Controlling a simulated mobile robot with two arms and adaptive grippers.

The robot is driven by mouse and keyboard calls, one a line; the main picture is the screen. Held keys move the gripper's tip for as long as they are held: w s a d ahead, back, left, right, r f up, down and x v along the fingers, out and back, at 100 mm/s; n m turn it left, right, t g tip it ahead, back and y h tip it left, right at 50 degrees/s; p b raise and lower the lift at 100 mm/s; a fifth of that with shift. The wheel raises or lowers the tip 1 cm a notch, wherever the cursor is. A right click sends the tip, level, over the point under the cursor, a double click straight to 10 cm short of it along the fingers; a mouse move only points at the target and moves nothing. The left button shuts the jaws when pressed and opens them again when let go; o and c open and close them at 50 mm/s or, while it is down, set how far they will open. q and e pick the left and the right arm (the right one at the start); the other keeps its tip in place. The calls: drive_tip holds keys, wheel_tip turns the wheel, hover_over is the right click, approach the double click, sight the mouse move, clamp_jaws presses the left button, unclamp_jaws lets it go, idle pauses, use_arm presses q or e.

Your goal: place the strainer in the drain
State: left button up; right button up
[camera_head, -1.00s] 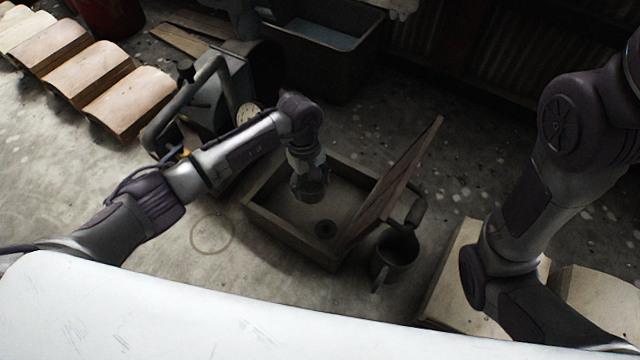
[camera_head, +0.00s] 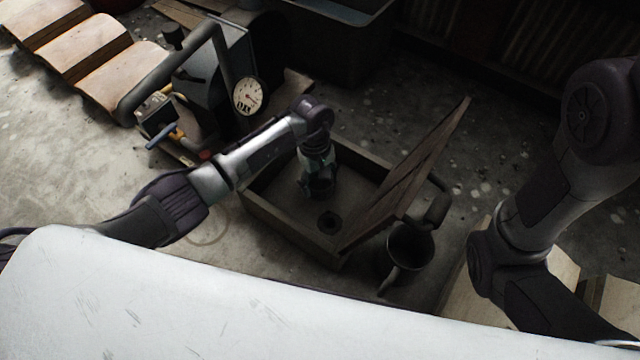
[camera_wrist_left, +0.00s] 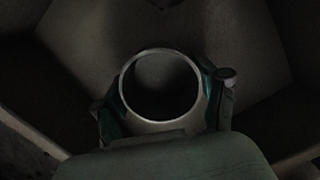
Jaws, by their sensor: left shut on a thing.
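My left gripper (camera_head: 320,188) points down inside a shallow box-shaped sink (camera_head: 285,232). The drain (camera_head: 329,222) is a dark round hole in the sink floor, just in front of the gripper and slightly to its right. In the left wrist view, my left gripper (camera_wrist_left: 165,100) has a teal finger on each side of a round, pale-rimmed thing, which I take for the strainer (camera_wrist_left: 160,126). It is shut on it. The strainer's height above the floor is hard to tell. My right arm shows at the right, but its gripper is out of view.
A wooden board (camera_head: 412,178) leans up over the sink's right side. A dark mug (camera_head: 408,250) stands just right of the sink. A machine with a dial gauge (camera_head: 248,97) stands behind my left arm. Wooden slabs (camera_head: 88,47) lie at the upper left.

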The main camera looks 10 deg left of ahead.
sight(316, 183)
use_arm(q)
drive_tip(key=shift+w+r, duration=0.1)
drive_tip(key=o, duration=0.9)
drive_tip(key=shift+f, duration=0.2)
drive_tip(key=o, duration=0.4)
drive_tip(key=shift+r, duration=0.15)
drive_tip(key=r+p, duration=0.2)
drive_tip(key=r, duration=0.2)
drive_tip(key=a+r+p, duration=0.1)
drive_tip(key=r+p, duration=0.2)
drive_tip(key=r, duration=0.1)
drive_tip(key=w+r+p, duration=0.1)
drive_tip(key=r+p, duration=0.2)
drive_tip(key=r, duration=0.1)
drive_tip(key=shift+w+a, duration=0.1)
drive_tip(key=shift+a, duration=0.05)
